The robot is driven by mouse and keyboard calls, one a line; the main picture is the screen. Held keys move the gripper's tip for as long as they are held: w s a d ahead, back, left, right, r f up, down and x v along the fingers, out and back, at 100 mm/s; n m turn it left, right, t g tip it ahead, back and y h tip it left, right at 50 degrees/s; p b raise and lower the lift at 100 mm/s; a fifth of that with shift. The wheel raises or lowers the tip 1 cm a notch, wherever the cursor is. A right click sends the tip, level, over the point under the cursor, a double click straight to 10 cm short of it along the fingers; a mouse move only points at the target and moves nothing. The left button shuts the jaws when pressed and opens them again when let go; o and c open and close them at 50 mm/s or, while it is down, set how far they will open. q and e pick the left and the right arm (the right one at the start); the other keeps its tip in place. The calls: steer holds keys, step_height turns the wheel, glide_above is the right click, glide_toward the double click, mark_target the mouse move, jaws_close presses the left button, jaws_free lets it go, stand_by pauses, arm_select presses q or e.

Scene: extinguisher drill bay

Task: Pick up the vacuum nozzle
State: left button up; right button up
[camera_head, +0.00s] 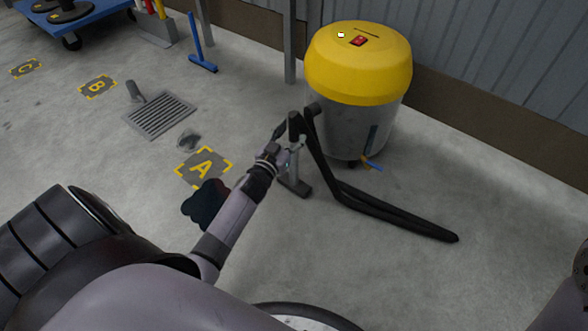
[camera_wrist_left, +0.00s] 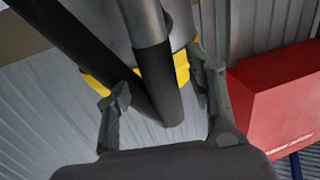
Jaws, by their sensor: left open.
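The vacuum nozzle (camera_head: 294,186) stands upright beside the yellow-topped vacuum (camera_head: 358,70), with a grey tube, a dark flat foot on the floor and a black handle at its top. In the left wrist view, its grey tube (camera_wrist_left: 142,22) and black grip (camera_wrist_left: 157,72) run down between the fingers, meeting another black tube at an elbow. My left gripper (camera_head: 287,139) is at the upper part of the nozzle. In the wrist view the left gripper (camera_wrist_left: 160,75) is open, its fingers on both sides of the black part. Contact cannot be told. My right gripper is out of view.
The black hose (camera_head: 385,208) loops over the floor to the right. A red box (camera_wrist_left: 275,95) shows right in the wrist view. A floor grate (camera_head: 160,114), a blue squeegee (camera_head: 203,63) and a blue cart (camera_head: 95,12) lie farther left. The right foreground floor is clear.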

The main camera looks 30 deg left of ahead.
arm_select(q)
steer(key=shift+w, duration=0.65)
steer(key=shift+r, duration=0.1)
steer(key=shift+c, duration=0.4)
jaws_close()
